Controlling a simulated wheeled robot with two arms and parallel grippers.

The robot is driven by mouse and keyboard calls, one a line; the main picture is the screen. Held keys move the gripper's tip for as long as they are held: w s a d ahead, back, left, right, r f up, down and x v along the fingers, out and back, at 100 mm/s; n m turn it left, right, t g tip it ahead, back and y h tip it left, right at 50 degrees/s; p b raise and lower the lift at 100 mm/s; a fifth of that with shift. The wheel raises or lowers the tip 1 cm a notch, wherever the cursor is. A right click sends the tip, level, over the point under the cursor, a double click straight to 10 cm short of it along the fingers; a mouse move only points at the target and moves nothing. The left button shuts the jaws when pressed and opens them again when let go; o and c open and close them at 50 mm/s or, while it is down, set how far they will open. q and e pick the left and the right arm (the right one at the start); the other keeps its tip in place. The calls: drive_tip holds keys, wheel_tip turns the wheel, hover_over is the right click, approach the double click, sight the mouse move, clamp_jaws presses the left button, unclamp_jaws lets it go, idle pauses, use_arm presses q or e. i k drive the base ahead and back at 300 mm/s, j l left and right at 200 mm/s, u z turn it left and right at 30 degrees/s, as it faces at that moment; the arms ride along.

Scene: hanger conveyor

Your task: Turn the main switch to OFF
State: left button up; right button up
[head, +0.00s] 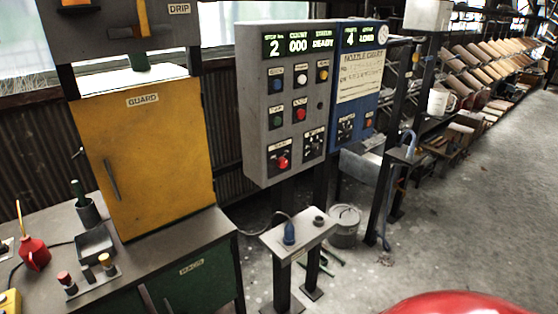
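A grey control panel (257,140) stands on posts at the middle of the head view. Its display (297,44) reads 2, 000 and READY. A red knob (282,162) on a dark plate sits at its lower left; it looks like the main switch, but its label and pointer direction are too small to read. A black selector (313,143) is to its right. Above are several round buttons, including a red one (300,114) and a green one (277,122). Neither of my grippers is in view.
A blue panel (365,105) adjoins on the right. A yellow guard door (150,150) and a bench (195,233) stand left. A small stand (280,244) with a blue item is below the panel, beside a bucket (345,226). A red rounded surface (460,303) shows at bottom right. Open floor lies right.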

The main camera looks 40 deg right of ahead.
sight(281, 162)
drive_tip(key=z, duration=1.25)
